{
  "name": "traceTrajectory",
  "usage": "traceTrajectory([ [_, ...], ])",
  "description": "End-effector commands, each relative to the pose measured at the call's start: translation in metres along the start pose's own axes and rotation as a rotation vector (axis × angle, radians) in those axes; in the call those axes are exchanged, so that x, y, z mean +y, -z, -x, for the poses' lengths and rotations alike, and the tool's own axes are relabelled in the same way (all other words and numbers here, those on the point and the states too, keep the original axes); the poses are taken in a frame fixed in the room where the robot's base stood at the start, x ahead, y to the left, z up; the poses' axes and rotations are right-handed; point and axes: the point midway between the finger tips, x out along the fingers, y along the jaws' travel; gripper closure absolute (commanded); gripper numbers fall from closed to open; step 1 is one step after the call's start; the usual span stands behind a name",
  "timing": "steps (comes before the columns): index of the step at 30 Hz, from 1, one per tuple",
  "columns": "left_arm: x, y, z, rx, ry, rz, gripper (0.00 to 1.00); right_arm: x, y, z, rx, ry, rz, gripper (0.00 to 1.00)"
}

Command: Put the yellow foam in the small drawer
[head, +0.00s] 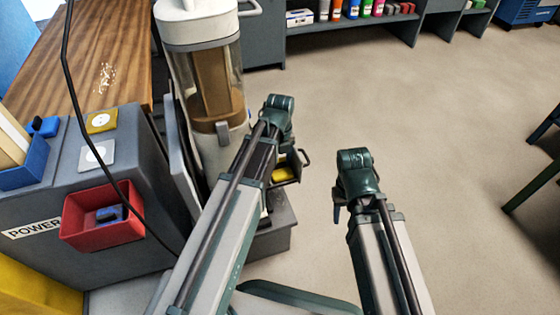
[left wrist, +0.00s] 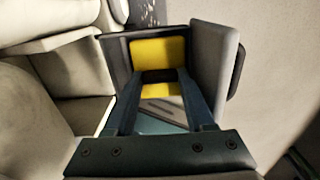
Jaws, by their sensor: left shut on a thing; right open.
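The yellow foam (head: 284,174) is a small block at the small drawer (head: 297,165), beside the base of the tall canister. In the left wrist view the foam (left wrist: 158,52) shows between and beyond my left gripper's fingers (left wrist: 160,76), inside the open drawer's walls (left wrist: 213,65). My left gripper is shut on the foam; in the head view its fingers are mostly hidden behind my own arm. Whether the foam rests on the drawer floor I cannot tell. My right gripper (head: 338,210) is open and empty over the floor, to the right, its fingers partly hidden.
The canister (head: 205,80) with a clear window stands just left of the drawer. A grey power box with a red bin (head: 103,228) and a wooden bench top (head: 95,70) are at the left. Shelves (head: 350,35) line the back.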

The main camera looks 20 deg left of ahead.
Motion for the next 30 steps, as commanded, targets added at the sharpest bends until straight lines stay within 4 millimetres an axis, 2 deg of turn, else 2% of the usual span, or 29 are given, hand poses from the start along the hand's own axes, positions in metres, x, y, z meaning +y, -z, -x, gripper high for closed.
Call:
traceTrajectory([
  [1,0.0,0.0,0.0,0.0,0.0,0.0,1.0,0.0,0.0,0.0,0.0,0.0,0.0,0.5],
  [2,0.0,0.0,0.0,0.0,0.0,0.0,0.41,0.0,0.0,0.0,0.0,0.0,0.0,0.5],
  [7,0.0,0.0,0.0,0.0,0.0,0.0,0.11,0.0,0.0,0.0,0.0,0.0,0.0,0.5],
  [20,-0.001,0.0,0.006,0.0,0.002,-0.001,0.11,0.001,0.0,0.006,0.0,0.0,0.0,0.5],
  [26,-0.001,0.0,0.025,0.0,0.002,-0.001,0.11,0.003,-0.002,0.025,-0.001,-0.001,0.002,0.5],
  [30,-0.001,0.0,0.045,0.0,0.002,-0.001,0.11,0.005,-0.003,0.044,-0.001,-0.002,0.001,0.5],
])
